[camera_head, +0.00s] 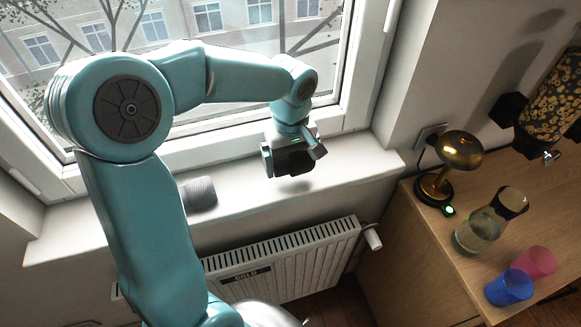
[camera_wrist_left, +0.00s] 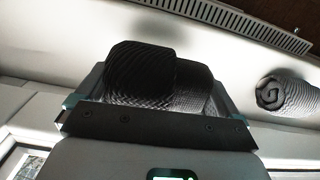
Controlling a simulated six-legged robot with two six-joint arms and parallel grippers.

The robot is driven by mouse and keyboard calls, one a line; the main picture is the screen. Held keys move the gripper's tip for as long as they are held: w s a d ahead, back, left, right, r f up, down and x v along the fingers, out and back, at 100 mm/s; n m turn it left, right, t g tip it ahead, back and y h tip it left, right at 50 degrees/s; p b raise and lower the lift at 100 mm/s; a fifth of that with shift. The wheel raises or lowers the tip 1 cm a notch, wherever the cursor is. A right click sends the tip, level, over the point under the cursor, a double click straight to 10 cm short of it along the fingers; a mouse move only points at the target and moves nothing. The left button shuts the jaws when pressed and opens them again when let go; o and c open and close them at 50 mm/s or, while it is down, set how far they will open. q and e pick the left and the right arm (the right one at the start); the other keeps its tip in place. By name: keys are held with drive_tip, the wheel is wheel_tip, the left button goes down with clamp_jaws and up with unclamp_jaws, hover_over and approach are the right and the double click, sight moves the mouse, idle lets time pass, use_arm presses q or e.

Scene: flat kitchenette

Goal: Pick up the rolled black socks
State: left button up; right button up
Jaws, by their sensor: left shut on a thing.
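My left gripper (camera_head: 292,160) is above the white window sill (camera_head: 345,160), its arm reaching in from the left. It is shut on the rolled black socks (camera_wrist_left: 145,72), which show ribbed and dark between the two fingers in the left wrist view. In the head view the gripper body mostly hides the socks. A shadow on the sill below suggests that they are held clear of it. My right gripper is in neither view.
A grey rolled bundle (camera_head: 200,193) lies on the sill to the left; the wrist view shows it too (camera_wrist_left: 287,93). A radiator (camera_head: 290,262) is below. A wooden counter (camera_head: 415,240) at right bears a brass lamp (camera_head: 461,150), a glass carafe (camera_head: 480,232), a blue cup (camera_head: 509,288) and a pink cup (camera_head: 536,262).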

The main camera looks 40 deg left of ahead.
use_arm(q)
wheel_tip(320, 180, up, 17)
drive_tip(key=shift+p, duration=0.35)
drive_tip(key=shift+s+f, duration=0.1)
drive_tip(key=shift+f, duration=0.05)
